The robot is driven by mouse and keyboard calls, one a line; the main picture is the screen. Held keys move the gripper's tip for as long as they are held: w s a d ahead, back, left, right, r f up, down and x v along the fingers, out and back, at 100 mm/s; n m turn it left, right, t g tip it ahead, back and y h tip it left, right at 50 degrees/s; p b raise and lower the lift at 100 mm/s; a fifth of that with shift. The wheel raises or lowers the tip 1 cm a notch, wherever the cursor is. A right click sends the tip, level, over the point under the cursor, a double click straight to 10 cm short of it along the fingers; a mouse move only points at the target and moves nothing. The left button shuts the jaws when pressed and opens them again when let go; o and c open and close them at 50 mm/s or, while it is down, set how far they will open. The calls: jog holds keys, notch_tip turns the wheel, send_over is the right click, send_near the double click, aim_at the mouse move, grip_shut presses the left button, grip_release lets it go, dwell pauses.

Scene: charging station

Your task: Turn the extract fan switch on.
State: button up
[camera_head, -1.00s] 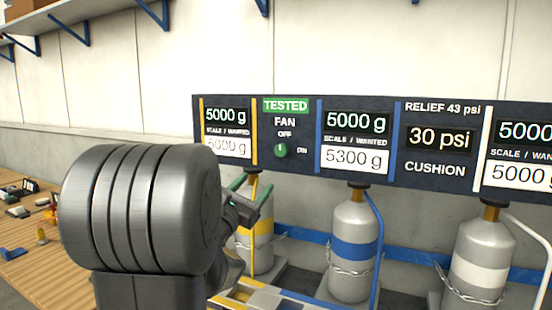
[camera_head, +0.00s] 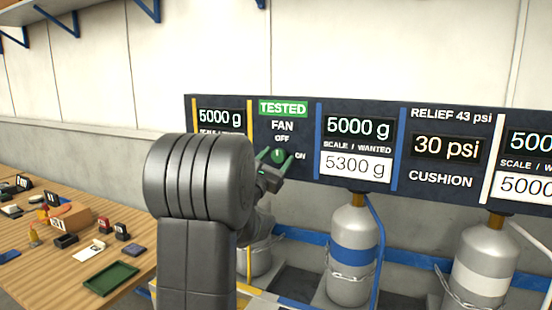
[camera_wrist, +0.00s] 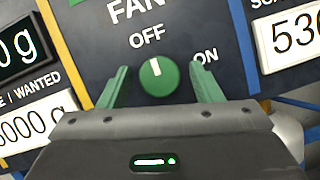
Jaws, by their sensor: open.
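The fan switch is a round green knob (camera_wrist: 159,76) with a white pointer line. It sits on the dark panel under the word FAN, and its pointer is turned up toward OFF, with ON to its right. The knob also shows in the head view (camera_head: 278,155). My gripper (camera_wrist: 160,88) is open, with one green finger to the left of the knob and one to its right. Gaps show between the fingers and the knob in the wrist view. In the head view my gripper (camera_head: 276,158) is right at the knob; its depth from the panel is hard to tell.
The dark panel (camera_head: 290,183) carries scale displays and a 30 psi display. Chained cylinders (camera_head: 352,231) stand below it. A wooden bench (camera_head: 50,275) at left holds a green tray (camera_head: 110,279) and small items. A shelf bracket (camera_head: 82,22) is above.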

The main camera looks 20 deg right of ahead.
jog(key=c, duration=1)
